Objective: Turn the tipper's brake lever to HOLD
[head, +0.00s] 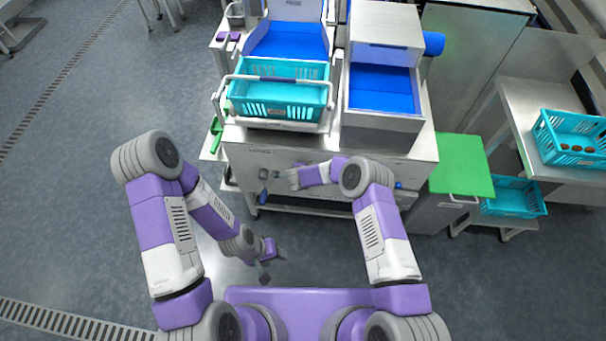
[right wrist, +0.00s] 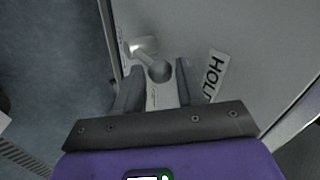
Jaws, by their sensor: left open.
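The brake lever (right wrist: 147,55) shows in the right wrist view as a metal arm ending in a round grey knob. It stands out from the tipper's grey front panel (right wrist: 205,25). A white HOLD label (right wrist: 215,74) is on the panel to the right of the knob. My right gripper (right wrist: 160,70) is open, with its fingers on either side of the knob and a gap showing. In the head view my right gripper (head: 291,178) is at the tipper's front panel (head: 320,160), hiding part of it. My left gripper (head: 270,268) is open and empty, low over the floor.
A teal basket (head: 285,112) sits in the tipper's white frame, with a blue-lined tray (head: 383,88) to its right. A green board (head: 461,166) is at the right. A teal crate (head: 570,155) holds several brown dates.

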